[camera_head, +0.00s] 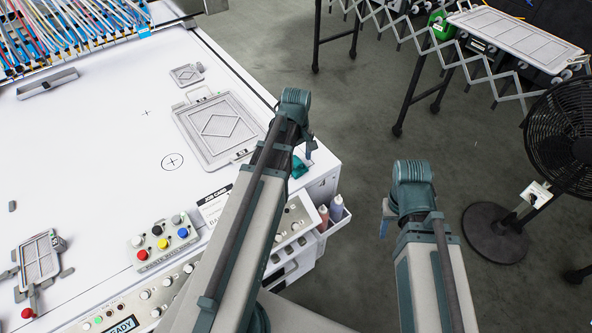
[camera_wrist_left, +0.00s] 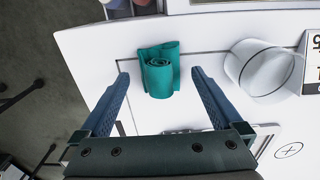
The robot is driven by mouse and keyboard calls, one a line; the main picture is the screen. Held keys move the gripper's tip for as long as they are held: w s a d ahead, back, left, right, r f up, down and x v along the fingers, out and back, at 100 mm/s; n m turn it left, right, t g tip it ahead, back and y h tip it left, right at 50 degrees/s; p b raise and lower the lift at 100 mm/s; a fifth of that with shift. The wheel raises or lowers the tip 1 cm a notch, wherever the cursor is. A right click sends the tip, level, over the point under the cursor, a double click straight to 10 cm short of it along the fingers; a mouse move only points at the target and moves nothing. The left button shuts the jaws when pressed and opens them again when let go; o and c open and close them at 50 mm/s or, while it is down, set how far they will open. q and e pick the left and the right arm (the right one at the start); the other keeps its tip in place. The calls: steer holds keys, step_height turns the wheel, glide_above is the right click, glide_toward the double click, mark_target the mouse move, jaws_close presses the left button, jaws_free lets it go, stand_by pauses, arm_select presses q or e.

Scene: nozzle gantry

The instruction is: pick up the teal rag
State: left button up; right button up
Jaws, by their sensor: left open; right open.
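The teal rag (camera_wrist_left: 160,76), a rolled or folded cloth, lies on the white table surface in the left wrist view. In the head view a small part of it (camera_head: 299,168) shows beside my left arm near the table's corner; the rest is hidden. My left gripper (camera_wrist_left: 158,70) is open, with one finger on each side of the rag in the picture and gaps to both. I cannot tell its height above the rag. My right gripper (camera_head: 385,220) is mostly hidden behind its wrist, over the floor right of the table.
A white cylindrical item (camera_wrist_left: 262,68) stands close to the rag, beside the right-hand finger. A grey framed plate (camera_head: 219,130) and a button box (camera_head: 162,241) are on the table. Bottles (camera_head: 323,217) sit in a side holder. A black fan (camera_head: 562,135) stands at the right.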

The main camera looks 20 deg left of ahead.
mark_target(296, 159)
arm_select(q)
steer(key=shift+f, duration=0.65)
arm_select(e)
steer(key=shift+f, duration=0.6)
arm_select(q)
steer(key=shift+r, duration=0.1)
steer(key=c, duration=1.5)
steer(key=shift+o, duration=0.2)
steer(key=shift+r, duration=0.1)
arm_select(e)
steer(key=shift+r, duration=0.1)
arm_select(q)
step_height(296, 159, up, 10)
steer(key=p, duration=0.9)
steer(key=shift+p, duration=0.4)
arm_select(e)
step_height(296, 159, up, 10)
